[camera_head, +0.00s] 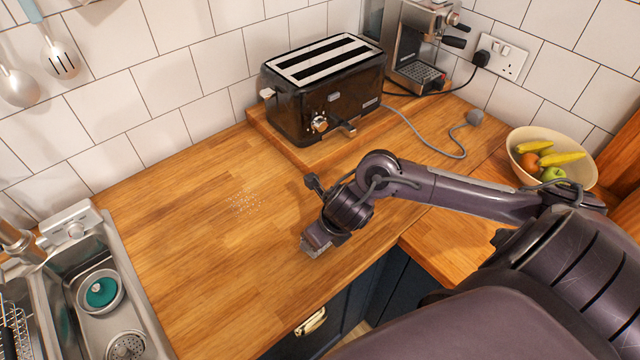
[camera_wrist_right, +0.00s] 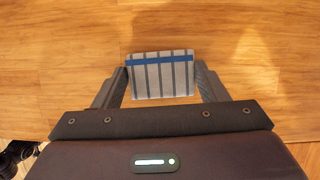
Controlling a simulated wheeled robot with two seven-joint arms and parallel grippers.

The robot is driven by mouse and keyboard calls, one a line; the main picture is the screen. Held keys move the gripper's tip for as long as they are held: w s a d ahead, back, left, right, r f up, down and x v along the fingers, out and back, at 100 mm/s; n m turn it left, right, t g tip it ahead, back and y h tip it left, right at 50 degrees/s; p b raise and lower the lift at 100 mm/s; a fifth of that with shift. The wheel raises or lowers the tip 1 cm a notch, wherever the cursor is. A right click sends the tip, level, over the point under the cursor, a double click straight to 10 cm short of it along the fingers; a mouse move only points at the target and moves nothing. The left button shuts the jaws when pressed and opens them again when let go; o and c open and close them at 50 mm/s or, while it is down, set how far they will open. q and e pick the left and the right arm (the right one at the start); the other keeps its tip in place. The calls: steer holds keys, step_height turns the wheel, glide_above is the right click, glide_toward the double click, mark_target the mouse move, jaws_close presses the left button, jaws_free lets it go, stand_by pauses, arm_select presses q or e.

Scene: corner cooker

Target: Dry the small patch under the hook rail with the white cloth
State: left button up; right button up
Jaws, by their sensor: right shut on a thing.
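A folded pale cloth (camera_wrist_right: 160,85) with dark stripes and a blue band sits between the fingers of my right gripper (camera_wrist_right: 162,82) in the wrist view. My right gripper (camera_head: 322,236) is shut on it, low over the front part of the wooden worktop. The cloth also shows as a small grey-white end (camera_head: 314,246) in the head view; I cannot tell whether it touches the wood. A small patch of whitish specks (camera_head: 245,203) lies on the worktop, left of and behind the gripper, apart from the cloth. My left gripper is out of view.
A black toaster (camera_head: 325,90) stands on a wooden board behind the gripper, with a coffee machine (camera_head: 420,45) beyond. A fruit bowl (camera_head: 550,158) is at right. A sink (camera_head: 100,290) is at left, with hanging utensils (camera_head: 60,60) above. The worktop between sink and gripper is clear.

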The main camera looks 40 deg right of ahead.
step_height(320, 180, up, 6)
steer(key=p, duration=0.5)
stand_by(0.5)
